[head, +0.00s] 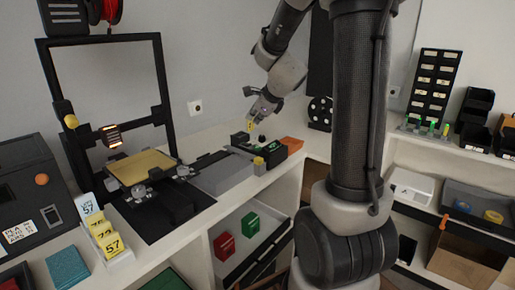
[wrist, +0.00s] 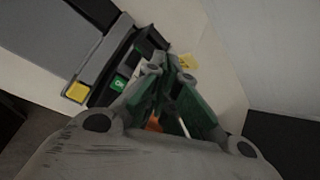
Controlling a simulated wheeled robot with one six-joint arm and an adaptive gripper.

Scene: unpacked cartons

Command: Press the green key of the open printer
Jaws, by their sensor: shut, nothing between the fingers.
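A grey machine (head: 225,172) with a dark key panel lies on the bench. In the wrist view its green key (wrist: 119,83), with white marks, sits between a yellow key (wrist: 77,91) and my gripper (wrist: 167,64). The yellow key also shows in the head view (head: 258,161). My gripper is shut and empty, with its tips over the panel's far end, to the right of the green key in the wrist view. I cannot tell whether the tips touch the panel. A black open-frame printer (head: 100,38) with a yellow bed stands to the left.
An orange block (head: 291,144) sits by the panel's right end. A small yellow tag (wrist: 187,62) is close to my fingers. A dark machine with an orange knob (head: 41,179) and yellow number cards (head: 104,240) are at the left. The wall is close behind the bench.

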